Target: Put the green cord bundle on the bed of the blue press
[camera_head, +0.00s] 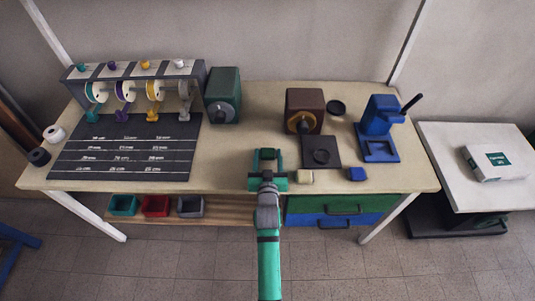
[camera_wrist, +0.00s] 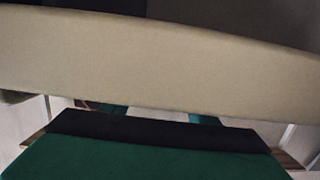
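A small teal-green bundle (camera_head: 92,114) sits below the leftmost spool of the rack, at the back edge of the dark mat; it is too small to see in detail. The blue press (camera_head: 381,117) stands at the right of the table with a black lever. Its flat bed (camera_head: 380,150) faces the front and looks empty. My gripper (camera_head: 267,154) is at the table's front edge in the middle, far from both. Its fingers are apart with nothing seen between them. In the wrist view the fingers (camera_wrist: 155,113) point at the pale table edge.
The spool rack (camera_head: 135,72) has purple, yellow and grey bundles beside the green one. A dark green machine (camera_head: 223,95) and a brown machine (camera_head: 304,108) stand at the back. A beige block (camera_head: 305,176) and blue block (camera_head: 356,174) lie near the front edge.

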